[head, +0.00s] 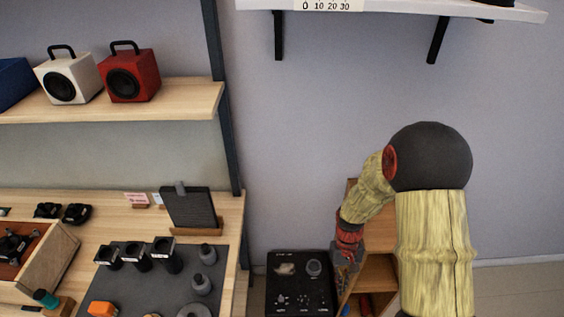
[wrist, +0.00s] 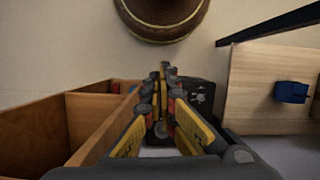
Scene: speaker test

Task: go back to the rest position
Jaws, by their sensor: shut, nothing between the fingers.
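My gripper (head: 343,272) hangs low in the head view, beside the open wooden shelf unit and close to a black panel. My pale yellow arm reaches down to it from the right. In the wrist view, my gripper (wrist: 163,78) points away from the camera, with its yellow-sided fingers converging. It is shut and holds nothing.
The wooden shelf unit (head: 379,273) is close beside my gripper; its compartments (wrist: 85,120) fill the wrist view's left. The black panel (head: 300,288) has knobs. A workbench (head: 100,203) with speaker parts stands left. A white wall shelf (head: 400,8) is above. Open wall lies between.

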